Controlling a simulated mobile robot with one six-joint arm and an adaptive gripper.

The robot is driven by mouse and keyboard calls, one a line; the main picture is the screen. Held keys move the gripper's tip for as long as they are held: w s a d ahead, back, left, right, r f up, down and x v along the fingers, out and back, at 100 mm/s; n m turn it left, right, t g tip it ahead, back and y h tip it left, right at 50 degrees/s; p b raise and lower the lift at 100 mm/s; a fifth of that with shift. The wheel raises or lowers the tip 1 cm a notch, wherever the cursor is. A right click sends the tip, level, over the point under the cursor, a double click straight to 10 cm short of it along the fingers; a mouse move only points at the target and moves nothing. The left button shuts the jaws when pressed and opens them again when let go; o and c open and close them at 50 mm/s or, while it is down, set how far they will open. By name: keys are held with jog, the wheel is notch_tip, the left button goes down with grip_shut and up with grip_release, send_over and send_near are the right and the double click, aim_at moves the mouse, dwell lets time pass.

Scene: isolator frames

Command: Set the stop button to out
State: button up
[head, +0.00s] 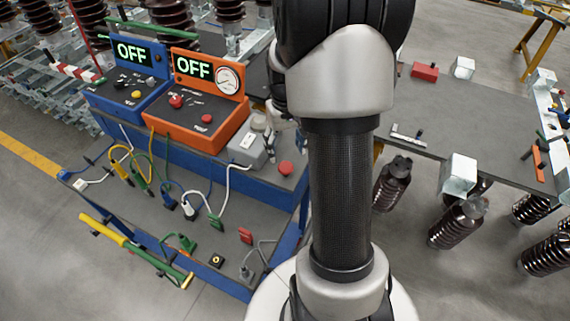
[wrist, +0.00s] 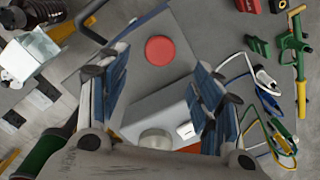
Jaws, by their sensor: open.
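A round red button (head: 286,168), which may be the stop button, is on the right part of the blue cart's grey top. It shows in the wrist view as a red disc (wrist: 160,49). Whether it is pressed in or out cannot be told. My gripper (wrist: 161,66) is open, its blue-padded fingers apart, with the red disc just beyond and between their tips; nothing is held. In the head view my arm hides most of the gripper. The orange box (head: 205,138) also has a red knob (head: 176,101), and its display reads OFF.
A blue box (head: 130,98) reading OFF stands left of the orange one. A grey box (head: 247,146) sits close to the button. Cables and clamps (head: 188,209) cover the cart's front. A grey table (head: 450,115) with metal blocks is at right.

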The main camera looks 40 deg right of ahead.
aim_at(286, 166)
notch_tip(286, 166, down, 7)
jog(key=shift+f+b, duration=0.15)
jog(key=shift+b, duration=0.55)
jog(key=shift+c, duration=0.4)
